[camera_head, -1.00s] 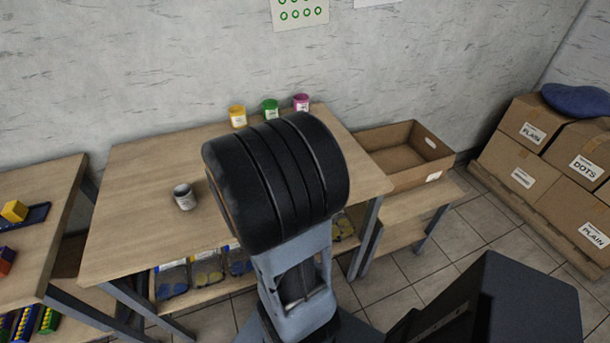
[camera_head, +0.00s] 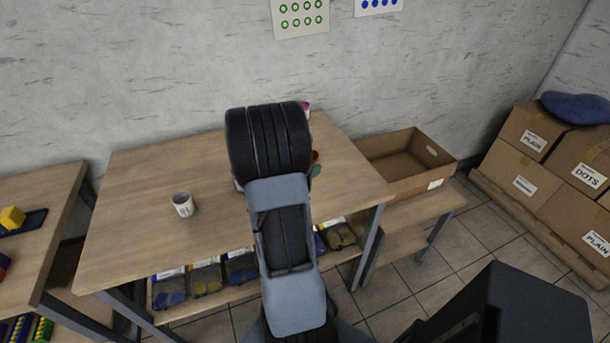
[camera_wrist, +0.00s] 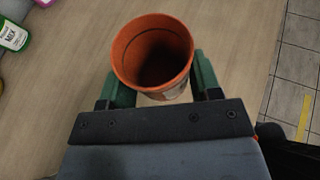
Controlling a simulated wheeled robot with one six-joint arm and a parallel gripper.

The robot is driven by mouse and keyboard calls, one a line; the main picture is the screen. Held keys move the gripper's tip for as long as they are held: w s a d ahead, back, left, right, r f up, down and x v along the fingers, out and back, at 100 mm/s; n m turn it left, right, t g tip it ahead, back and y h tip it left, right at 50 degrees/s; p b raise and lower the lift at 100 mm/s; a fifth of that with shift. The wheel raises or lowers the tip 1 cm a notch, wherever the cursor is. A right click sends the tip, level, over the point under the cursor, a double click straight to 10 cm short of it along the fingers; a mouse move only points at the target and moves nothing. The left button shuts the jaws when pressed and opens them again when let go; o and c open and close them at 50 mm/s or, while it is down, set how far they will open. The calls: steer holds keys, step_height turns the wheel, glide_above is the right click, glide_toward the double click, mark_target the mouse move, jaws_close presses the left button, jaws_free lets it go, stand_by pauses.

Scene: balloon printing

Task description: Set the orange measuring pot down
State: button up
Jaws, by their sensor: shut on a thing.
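The orange measuring pot (camera_wrist: 152,50) is between the two green fingers of my gripper (camera_wrist: 158,82) in the wrist view, its open mouth facing the camera. My gripper is shut on it. In the head view, only a sliver of the orange pot (camera_head: 316,157) and a green fingertip (camera_head: 315,170) show beside my arm, which hides the rest. The pot is over the wooden table (camera_head: 140,190), toward its right side. I cannot tell whether its base touches the tabletop.
A white pot (camera_head: 182,204) stands on the table's left half. An open cardboard box (camera_head: 400,160) is beyond the right edge. The left tabletop is mostly clear.

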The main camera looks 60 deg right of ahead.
steer(key=f, duration=0.1)
steer(key=w+d+f, duration=0.2)
steer(key=shift+f, duration=0.2)
steer(key=shift+w+d+f, duration=0.1)
steer(key=shift+w+f, duration=0.05)
steer(key=shift+f, duration=1.55)
steer(key=shift+f, duration=0.1)
steer(key=shift+f, duration=0.1)
steer(key=o, duration=0.9)
steer(key=shift+o, duration=0.2)
